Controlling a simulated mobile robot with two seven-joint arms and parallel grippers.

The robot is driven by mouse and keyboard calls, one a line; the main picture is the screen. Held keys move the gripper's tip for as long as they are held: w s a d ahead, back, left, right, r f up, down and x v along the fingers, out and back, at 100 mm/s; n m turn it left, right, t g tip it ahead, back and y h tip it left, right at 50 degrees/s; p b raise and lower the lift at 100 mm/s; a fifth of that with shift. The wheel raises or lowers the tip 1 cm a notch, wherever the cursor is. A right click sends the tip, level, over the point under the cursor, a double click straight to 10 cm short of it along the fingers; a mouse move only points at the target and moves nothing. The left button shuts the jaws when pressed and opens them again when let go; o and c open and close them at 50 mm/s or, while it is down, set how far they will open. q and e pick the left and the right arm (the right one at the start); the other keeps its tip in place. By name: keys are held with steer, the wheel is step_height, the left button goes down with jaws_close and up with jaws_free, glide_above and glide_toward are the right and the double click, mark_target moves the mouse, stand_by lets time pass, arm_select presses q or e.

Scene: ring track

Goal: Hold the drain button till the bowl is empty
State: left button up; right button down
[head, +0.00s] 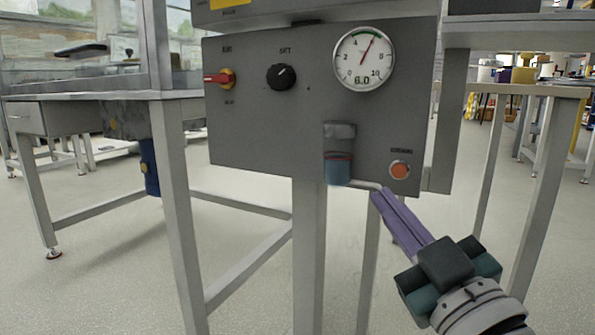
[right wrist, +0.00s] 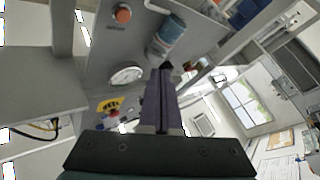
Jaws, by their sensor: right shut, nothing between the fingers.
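The drain button (head: 400,170) is a round orange-red button at the lower right of a grey panel. It also shows at the top of the right wrist view (right wrist: 122,13). The bowl (head: 339,170) is a bluish cup under a grey cap, left of the button, with a reddish line near its top. It also shows in the right wrist view (right wrist: 170,32). I cannot tell how much liquid it holds. My right gripper (head: 377,194) has purple fingers, shut and empty. Its tips appear below and left of the button, apart from it. My left gripper is not in view.
A thin pale pipe (head: 365,185) runs from below the bowl. Metal table legs stand at both sides.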

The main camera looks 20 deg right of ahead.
mark_target(399, 170)
steer(key=shift+d, duration=0.1)
steer(key=w+d+b, duration=0.2)
steer(key=d, duration=0.1)
steer(key=w+d+b, duration=0.2)
steer(key=w+d, duration=0.1)
steer(key=shift+w+d, duration=0.2)
steer(key=shift+w, duration=0.15)
stand_by(0.4)
stand_by(0.8)
steer(key=shift+d, duration=0.1)
stand_by(0.6)
steer(key=shift+w+d, duration=0.3)
